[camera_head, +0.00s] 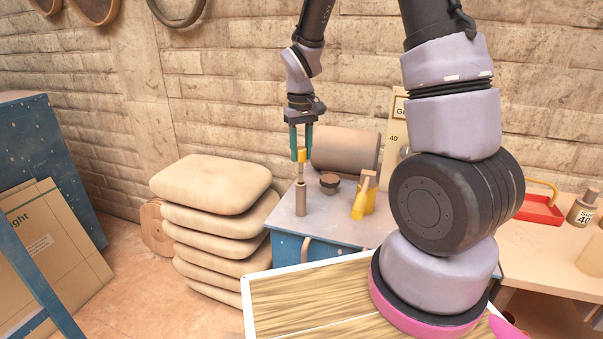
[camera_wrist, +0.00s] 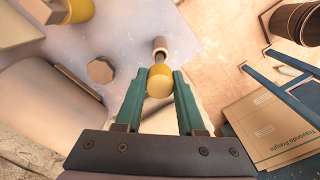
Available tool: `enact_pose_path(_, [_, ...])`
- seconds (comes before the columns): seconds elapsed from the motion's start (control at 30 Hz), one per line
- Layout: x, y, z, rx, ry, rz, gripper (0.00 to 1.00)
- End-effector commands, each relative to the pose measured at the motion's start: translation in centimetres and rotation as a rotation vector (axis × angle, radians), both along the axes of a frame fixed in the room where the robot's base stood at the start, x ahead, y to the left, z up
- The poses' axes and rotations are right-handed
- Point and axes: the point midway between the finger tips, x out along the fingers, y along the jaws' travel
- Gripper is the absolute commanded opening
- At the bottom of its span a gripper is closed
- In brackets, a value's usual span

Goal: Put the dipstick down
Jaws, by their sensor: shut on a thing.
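The dipstick's yellow grip (camera_head: 302,155) is between the teal fingers of my gripper (camera_head: 301,146), which is shut on it; the grip also shows in the wrist view (camera_wrist: 159,84). A thin dark rod runs down from the grip to an upright brown cylindrical holder (camera_head: 301,199) at the left front of the grey bench top. The holder also shows in the wrist view (camera_wrist: 160,46). The rod's lower end is hidden at the holder's mouth; I cannot tell how deep it sits.
Stacked sacks (camera_head: 210,185) rise left of the bench. A red tray (camera_head: 540,209) lies on the right-hand table.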

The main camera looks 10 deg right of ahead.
Motion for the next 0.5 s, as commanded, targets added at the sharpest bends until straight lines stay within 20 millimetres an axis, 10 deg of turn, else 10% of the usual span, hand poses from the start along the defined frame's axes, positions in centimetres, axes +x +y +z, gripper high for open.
enact_pose_path(0.5, [0.0,0.0,-6.1,0.000,0.001,-0.001,0.00])
